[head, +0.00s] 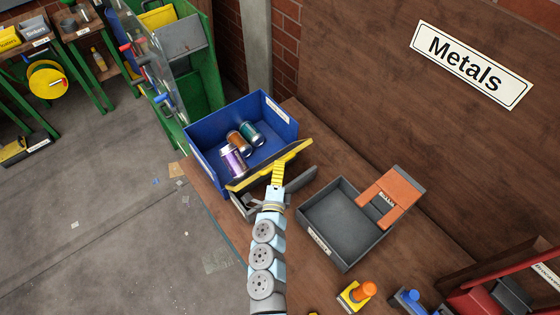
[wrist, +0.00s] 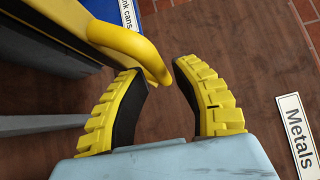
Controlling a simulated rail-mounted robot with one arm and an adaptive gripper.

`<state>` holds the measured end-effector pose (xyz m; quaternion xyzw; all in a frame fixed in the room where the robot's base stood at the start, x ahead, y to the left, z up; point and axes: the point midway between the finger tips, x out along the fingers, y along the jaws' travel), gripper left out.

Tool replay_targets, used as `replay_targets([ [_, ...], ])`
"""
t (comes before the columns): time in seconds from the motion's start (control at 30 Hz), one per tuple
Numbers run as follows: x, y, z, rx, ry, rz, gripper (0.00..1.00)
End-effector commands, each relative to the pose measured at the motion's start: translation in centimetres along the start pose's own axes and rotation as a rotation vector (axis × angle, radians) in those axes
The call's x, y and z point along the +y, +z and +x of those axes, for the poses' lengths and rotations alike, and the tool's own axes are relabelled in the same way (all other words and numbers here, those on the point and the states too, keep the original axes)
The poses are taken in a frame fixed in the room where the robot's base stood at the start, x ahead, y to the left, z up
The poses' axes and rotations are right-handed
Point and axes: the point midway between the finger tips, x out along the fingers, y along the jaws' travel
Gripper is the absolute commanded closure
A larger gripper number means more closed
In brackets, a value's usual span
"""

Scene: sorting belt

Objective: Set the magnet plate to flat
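The magnet plate (head: 248,181) appears as a dark plate with a yellow edge, standing tilted at the front of a blue bin in the head view. In the wrist view its dark, yellow-edged body (wrist: 62,14) fills the upper left. A thick curved yellow handle (wrist: 128,42) reaches from it to between my fingertips. My gripper (head: 278,168) is at the plate's yellow edge. In the wrist view my gripper (wrist: 160,72) has its two yellow-ribbed fingers apart, with the handle's end near the left fingertip. I cannot tell whether they touch.
The blue bin (head: 194,160) behind the plate holds several cans. A grey tray (head: 318,239) with an orange-brown piece (head: 394,188) at its corner stands to the right. A yellow block with an orange knob (head: 357,295) is at the front. A "Metals" sign (head: 470,64) hangs on the wooden board.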

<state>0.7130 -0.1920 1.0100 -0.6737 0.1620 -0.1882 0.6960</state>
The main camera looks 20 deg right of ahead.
Motion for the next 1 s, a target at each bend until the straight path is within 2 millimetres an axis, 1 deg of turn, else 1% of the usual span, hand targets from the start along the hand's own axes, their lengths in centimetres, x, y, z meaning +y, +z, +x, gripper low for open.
replay_targets([
  [0.1,0.0,0.2,1.2,-0.003,0.0,-0.001,0.72],
  [0.3,0.0,0.1,2.2,-0.003,0.0,0.001,0.72],
  [0.67,0.0,0.1,2.5,-0.001,0.0,0.001,0.72],
  [0.7,0.0,0.1,2.5,-0.001,0.0,0.001,0.71],
  [0.77,0.0,0.1,2.5,-0.001,0.0,0.001,0.88],
  [0.8,0.0,0.1,2.5,-0.001,0.0,0.001,1.0],
  [1.0,-0.1,0.0,2.6,0.0,-0.001,0.001,1.0],
])
